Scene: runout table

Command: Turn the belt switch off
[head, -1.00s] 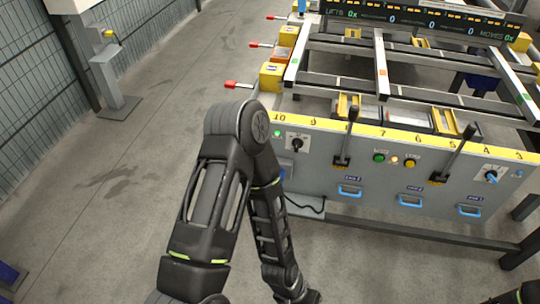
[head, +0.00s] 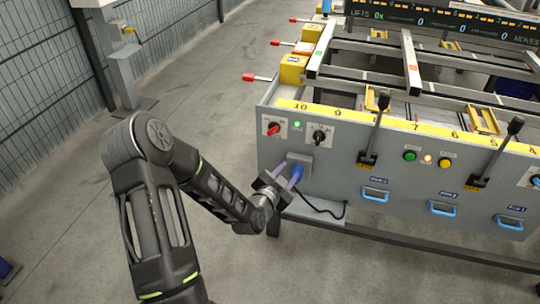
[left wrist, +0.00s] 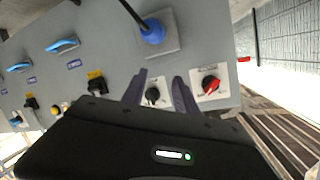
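Two rotary switches sit on the grey front panel; I cannot read which is marked as the belt switch. One has a red knob (head: 273,129) at the panel's left end, and it also shows in the left wrist view (left wrist: 210,84). The other has a black knob (head: 319,136), seen between my fingers in the left wrist view (left wrist: 152,96). My left gripper (head: 290,170) is open and empty, in front of the panel below the switches. In the head view it overlaps the area around a blue plug (head: 296,174). My right gripper is out of view.
A green lamp (head: 297,124) sits between the switches. A black cable (head: 325,209) hangs from the plug. Two black levers (head: 377,125) (head: 500,150), lit buttons (head: 428,159) and blue drawer handles (head: 375,195) lie to the right. The floor at left is clear.

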